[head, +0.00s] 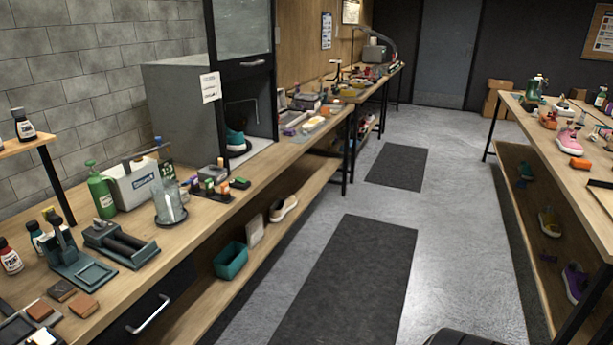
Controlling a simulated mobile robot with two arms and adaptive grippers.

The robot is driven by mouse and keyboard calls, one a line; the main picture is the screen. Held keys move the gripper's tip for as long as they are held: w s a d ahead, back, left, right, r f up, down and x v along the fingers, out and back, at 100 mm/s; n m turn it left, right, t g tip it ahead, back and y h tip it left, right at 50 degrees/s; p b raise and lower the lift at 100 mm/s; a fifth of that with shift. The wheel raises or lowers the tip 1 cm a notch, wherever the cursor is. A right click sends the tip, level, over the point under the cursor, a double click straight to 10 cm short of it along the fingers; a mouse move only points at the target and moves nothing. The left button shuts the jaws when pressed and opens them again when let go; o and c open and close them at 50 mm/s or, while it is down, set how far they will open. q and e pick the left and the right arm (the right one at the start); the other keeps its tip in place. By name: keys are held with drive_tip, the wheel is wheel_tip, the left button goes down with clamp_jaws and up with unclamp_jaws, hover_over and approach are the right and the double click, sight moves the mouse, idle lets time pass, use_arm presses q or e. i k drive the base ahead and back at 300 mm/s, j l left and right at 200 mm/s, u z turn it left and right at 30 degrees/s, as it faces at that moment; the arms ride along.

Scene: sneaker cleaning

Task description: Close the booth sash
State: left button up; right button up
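The booth (180,100) is a grey box with a black frame on the left workbench, toward its far end. Its glass sash (243,28) is raised, with a dark handle (254,63) along its lower edge. The opening below the sash shows a teal sneaker (235,139) inside on a dark stand. A thin bent pipe shows behind the sneaker. Neither of my grippers is in view.
The left workbench (185,219) holds a green bottle (101,190), a white caddy (135,184), a glass jar (169,203) and small tools. Another bench (549,150) stands at right.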

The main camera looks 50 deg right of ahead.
sight(231, 70)
drive_tip(key=i+l+z, duration=0.15)
drive_tip(key=l+z, duration=0.2)
drive_tip(key=i+l+z, duration=0.15)
drive_tip(key=l+z, duration=0.15)
drive_tip(key=i+l+z, duration=0.2)
drive_tip(key=l+z, duration=0.15)
drive_tip(key=i+l, duration=0.5)
drive_tip(key=l, duration=0.15)
drive_tip(key=i+l+u, duration=0.35)
drive_tip(key=i, duration=0.4)
drive_tip(key=i+l+u, duration=0.35)
drive_tip(key=i+l, duration=0.35)
drive_tip(key=i+l+u, duration=0.35)
drive_tip(key=i+l, duration=0.2)
drive_tip(key=l, duration=0.4)
drive_tip(key=i, duration=0.4)
